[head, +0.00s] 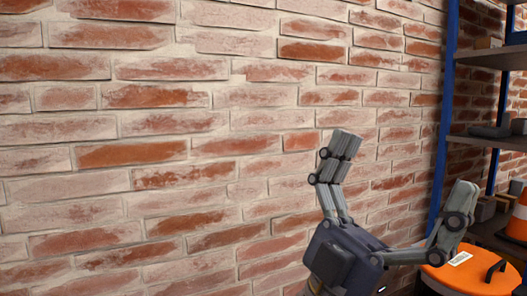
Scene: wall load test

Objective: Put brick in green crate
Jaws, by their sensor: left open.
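My left gripper (403,170) is in the lower right of the head view, in front of a brick wall (150,150). Its two fingers are spread wide apart and nothing is between them. No separate brick can be clearly told apart from the wall's bricks. No green crate shows in this view. My right gripper is out of view.
A shelf rack with blue posts (446,110) stands at the right, with small items on its boards. An orange object (470,278) with a white label and a dark handle is at the lower right. An orange and white cone (518,220) is at the right edge.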

